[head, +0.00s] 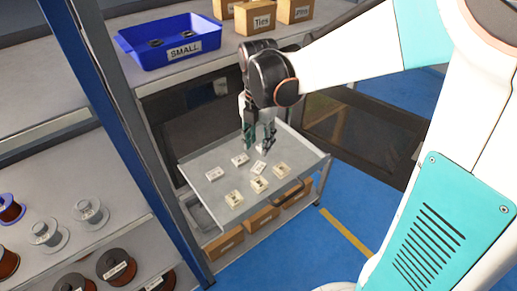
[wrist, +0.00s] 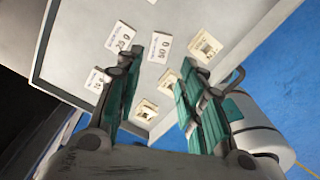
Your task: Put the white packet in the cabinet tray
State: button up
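Several small packets lie flat on a grey pulled-out tray (head: 205,193) under the bench in the head view. Some are plain white with printed labels, such as one white packet (head: 240,159) and another white packet (head: 215,174). Others are cream with darker contents, such as one cream packet (head: 234,199). In the wrist view, white packets marked "25 Ω" (wrist: 120,37) and "50 Ω" (wrist: 159,48) show beyond the fingers. My gripper (head: 260,142) points down over the tray's back part, its fingers (wrist: 160,82) apart with nothing visibly held. The fingers partly hide some packets.
A blue bin labelled SMALL (head: 165,45) and cardboard boxes (head: 257,20) stand on the bench above. More cardboard boxes (head: 263,218) sit below the tray. Shelves with wire spools (head: 90,210) stand at left, beside a blue post (head: 115,110). Blue floor is clear at right.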

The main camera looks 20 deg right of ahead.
jog(key=s+r+m+t, duration=0.3)
jog(key=s+m, duration=0.4)
jog(key=m, duration=0.6)
jog(key=s+d+r+m+t, duration=0.1)
jog(key=s+r+m+t, duration=0.3)
jog(key=m, duration=0.9)
jog(key=s+r, duration=0.1)
jog(key=s, duration=0.2)
jog(key=shift+s+r, duration=0.35)
jog(key=shift+r, duration=0.05)
jog(key=shift+c, duration=0.6)
